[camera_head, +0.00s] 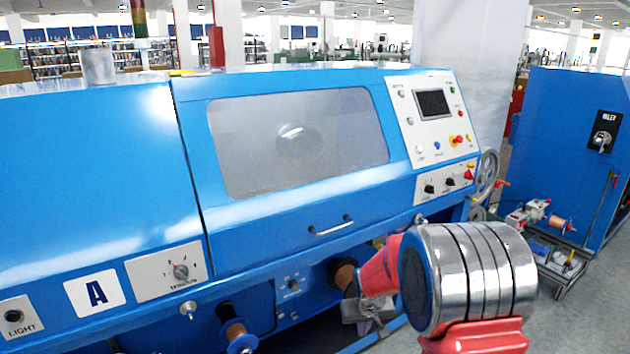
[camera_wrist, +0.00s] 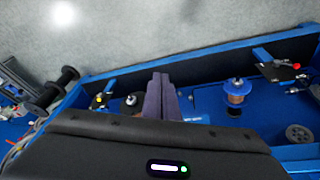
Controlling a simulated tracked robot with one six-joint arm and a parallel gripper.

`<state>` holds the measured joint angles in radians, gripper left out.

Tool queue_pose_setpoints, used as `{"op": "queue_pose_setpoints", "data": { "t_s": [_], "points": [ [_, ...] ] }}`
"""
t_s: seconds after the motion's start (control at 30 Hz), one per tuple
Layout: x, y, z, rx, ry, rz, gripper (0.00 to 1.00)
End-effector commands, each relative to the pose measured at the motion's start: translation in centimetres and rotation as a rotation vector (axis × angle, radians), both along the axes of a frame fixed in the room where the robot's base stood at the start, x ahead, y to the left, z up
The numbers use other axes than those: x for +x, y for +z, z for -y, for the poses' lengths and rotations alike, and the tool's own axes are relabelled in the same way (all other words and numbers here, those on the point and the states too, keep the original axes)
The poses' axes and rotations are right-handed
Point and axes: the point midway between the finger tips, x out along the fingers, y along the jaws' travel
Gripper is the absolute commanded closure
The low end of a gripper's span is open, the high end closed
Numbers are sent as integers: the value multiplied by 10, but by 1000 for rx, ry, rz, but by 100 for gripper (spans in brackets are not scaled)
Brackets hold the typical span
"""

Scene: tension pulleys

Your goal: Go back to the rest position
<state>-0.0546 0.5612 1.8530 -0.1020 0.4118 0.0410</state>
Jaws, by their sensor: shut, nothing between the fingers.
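My gripper (camera_wrist: 161,80) shows in the wrist view as two dark grey-purple fingers pressed together, pointing up the picture. Nothing is between them. In the head view my red and silver arm is at the lower right, in front of the blue machine (camera_head: 300,85). The arm hides part of the machine's lower front. In the wrist view the fingers overlap a blue deck with a copper-coloured spool (camera_wrist: 236,98) to their right and a smaller dark roller (camera_wrist: 132,105) close to their left. I cannot tell how far the fingers are from these parts.
In the head view, copper-coloured spools (camera_head: 240,336) jut from the machine's lower front. A handwheel (camera_head: 487,172) is at its right end. A second blue machine (camera_head: 565,150) stands at the right, with grey floor between. Black spools (camera_wrist: 42,92) lie left in the wrist view.

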Motion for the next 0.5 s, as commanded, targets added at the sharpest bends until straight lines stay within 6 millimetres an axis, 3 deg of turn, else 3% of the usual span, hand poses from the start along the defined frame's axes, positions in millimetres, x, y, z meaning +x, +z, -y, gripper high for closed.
{"op": "queue_pose_setpoints", "data": {
  "t_s": [0.1, 0.5],
  "points": [
    [-27, 24, 3, -1, -8, -33, 100],
    [-120, 89, 12, 2, -30, -129, 100]
  ]
}}
